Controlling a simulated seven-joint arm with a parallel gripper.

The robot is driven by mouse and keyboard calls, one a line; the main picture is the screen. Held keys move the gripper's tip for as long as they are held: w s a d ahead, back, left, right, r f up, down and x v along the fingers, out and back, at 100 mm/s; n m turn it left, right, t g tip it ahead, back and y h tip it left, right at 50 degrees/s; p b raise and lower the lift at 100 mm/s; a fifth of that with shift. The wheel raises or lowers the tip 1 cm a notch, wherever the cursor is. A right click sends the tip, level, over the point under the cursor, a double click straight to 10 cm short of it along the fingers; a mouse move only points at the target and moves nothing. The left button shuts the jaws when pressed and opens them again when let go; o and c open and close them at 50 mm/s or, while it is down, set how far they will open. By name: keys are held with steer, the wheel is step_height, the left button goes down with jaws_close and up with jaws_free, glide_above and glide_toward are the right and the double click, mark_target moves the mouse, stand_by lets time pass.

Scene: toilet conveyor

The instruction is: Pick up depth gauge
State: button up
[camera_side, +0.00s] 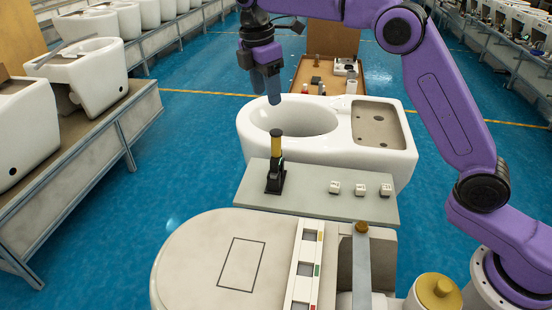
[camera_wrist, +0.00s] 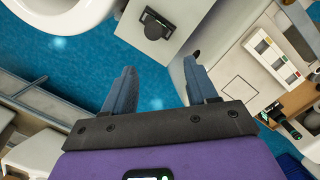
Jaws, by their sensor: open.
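No item is plainly recognisable as the depth gauge. The likeliest candidate is a small upright black device with a yellow cylindrical top (camera_side: 275,165), standing on the left part of a grey plate (camera_side: 312,201). A black object (camera_wrist: 154,27) on the plate in the wrist view appears to be the same device. My gripper (camera_side: 268,98) hangs above and slightly left of it, over the toilet bowl (camera_side: 302,120) in the side view. In the wrist view my gripper (camera_wrist: 162,82) has its fingers spread, with nothing between them. Another black tool (camera_wrist: 284,121) lies at the right there; its kind is unclear.
Three small white blocks (camera_side: 360,189) sit on the plate's right side. In front are a toilet lid (camera_side: 205,250) with a drawn rectangle and a white strip (camera_side: 303,265) with coloured marks. A brown tray (camera_side: 312,75) stands behind the bowl. Rows of toilets line the left.

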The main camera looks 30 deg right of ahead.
steer(key=w, duration=0.1)
glide_toward(277, 143)
steer(key=f, duration=0.4)
steer(key=w+d+f, duration=0.1)
steer(key=shift+w+f, duration=0.1)
steer(key=shift+f, duration=0.3)
steer(key=shift+d+f, duration=0.2)
steer(key=shift+f, duration=0.7)
steer(key=shift+d+f, duration=0.2)
steer(key=shift+f, duration=0.7)
steer(key=shift+d+f, duration=0.2)
steer(key=shift+f, duration=0.7)
steer(key=c, duration=0.9)
